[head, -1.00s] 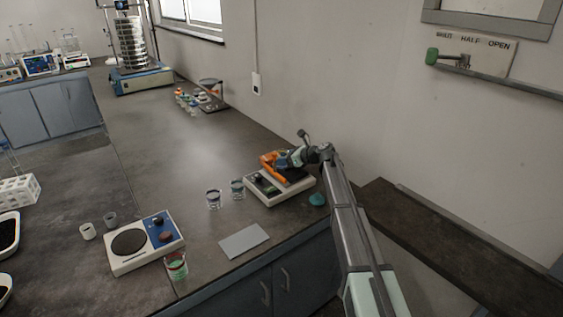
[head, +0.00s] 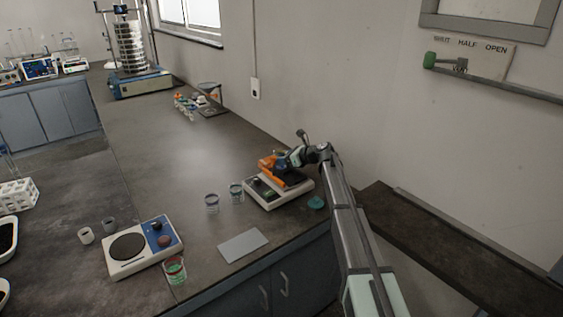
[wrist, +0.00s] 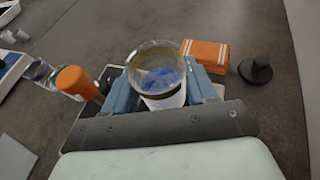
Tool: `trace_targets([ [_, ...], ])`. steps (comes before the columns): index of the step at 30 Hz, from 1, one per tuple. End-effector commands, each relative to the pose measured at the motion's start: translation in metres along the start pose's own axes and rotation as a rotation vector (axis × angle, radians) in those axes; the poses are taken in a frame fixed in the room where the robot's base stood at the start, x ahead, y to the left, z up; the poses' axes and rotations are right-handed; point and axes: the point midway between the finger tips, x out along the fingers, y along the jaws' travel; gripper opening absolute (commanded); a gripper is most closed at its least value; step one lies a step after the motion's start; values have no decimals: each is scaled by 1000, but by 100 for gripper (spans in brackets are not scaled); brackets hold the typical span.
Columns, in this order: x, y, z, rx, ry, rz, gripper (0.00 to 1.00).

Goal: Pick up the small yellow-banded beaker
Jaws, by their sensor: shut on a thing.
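The small beaker (wrist: 160,72) is clear glass with blue contents, a white lower part and a thin yellowish band, seen from above in the wrist view. My gripper (wrist: 160,88) is shut on it, with one blue finger on each side. In the head view my gripper (head: 286,163) is over the white bench device (head: 268,195) near the wall. The beaker cannot be made out there, and I cannot tell whether its base is clear of the surface.
An orange-topped thing (wrist: 75,82) stands close left of my gripper. Two glass beakers (head: 212,203) (head: 237,192) stand left of the device. A grey sheet (head: 243,245) lies in front.

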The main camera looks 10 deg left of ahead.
Motion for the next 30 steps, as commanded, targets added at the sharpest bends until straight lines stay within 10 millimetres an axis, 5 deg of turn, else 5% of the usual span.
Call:
trace_targets([
  [30,-29,0,70,0,0,0,24],
])
